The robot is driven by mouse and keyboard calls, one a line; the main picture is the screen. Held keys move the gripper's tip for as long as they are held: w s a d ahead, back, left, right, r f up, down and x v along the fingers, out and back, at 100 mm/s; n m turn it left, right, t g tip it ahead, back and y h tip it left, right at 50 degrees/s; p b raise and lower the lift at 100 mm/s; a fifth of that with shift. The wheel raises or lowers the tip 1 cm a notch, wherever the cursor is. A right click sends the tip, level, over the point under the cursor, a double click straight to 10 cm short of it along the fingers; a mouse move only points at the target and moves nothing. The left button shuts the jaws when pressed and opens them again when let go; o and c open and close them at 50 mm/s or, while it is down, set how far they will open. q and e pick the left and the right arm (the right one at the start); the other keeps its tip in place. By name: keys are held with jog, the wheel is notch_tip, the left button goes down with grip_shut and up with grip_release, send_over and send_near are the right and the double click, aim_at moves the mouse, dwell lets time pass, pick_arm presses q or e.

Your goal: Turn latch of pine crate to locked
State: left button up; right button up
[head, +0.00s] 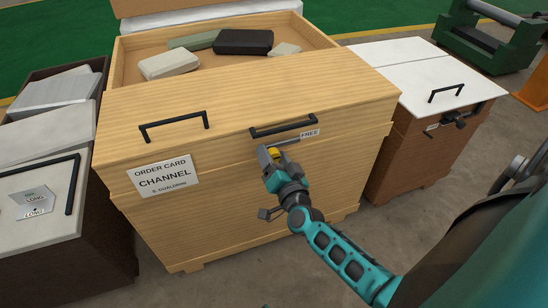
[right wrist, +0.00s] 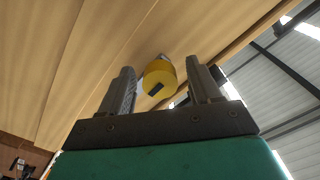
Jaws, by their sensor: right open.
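The pine crate (head: 235,110) stands in the middle of the head view, its lid part open at the back. On its front, below a black handle, a grey latch bar (head: 287,141) points toward a small label reading FREE (head: 310,133). A yellow knob (head: 274,154) sits at the bar's left end. My right gripper (head: 272,160) is at the knob, with its fingers around it in the head view. In the right wrist view, the yellow knob (right wrist: 158,78) with a dark mark shows between the two spread fingers, with gaps on both sides. My left gripper is out of view.
Two black handles (head: 173,126) (head: 283,126) stick out of the crate's front edge. A brown crate with a white lid (head: 415,75) stands at the right, a dark one with a grey lid (head: 45,195) at the left. Grey floor is free in front.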

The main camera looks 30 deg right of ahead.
grip_shut()
dwell(0.5)
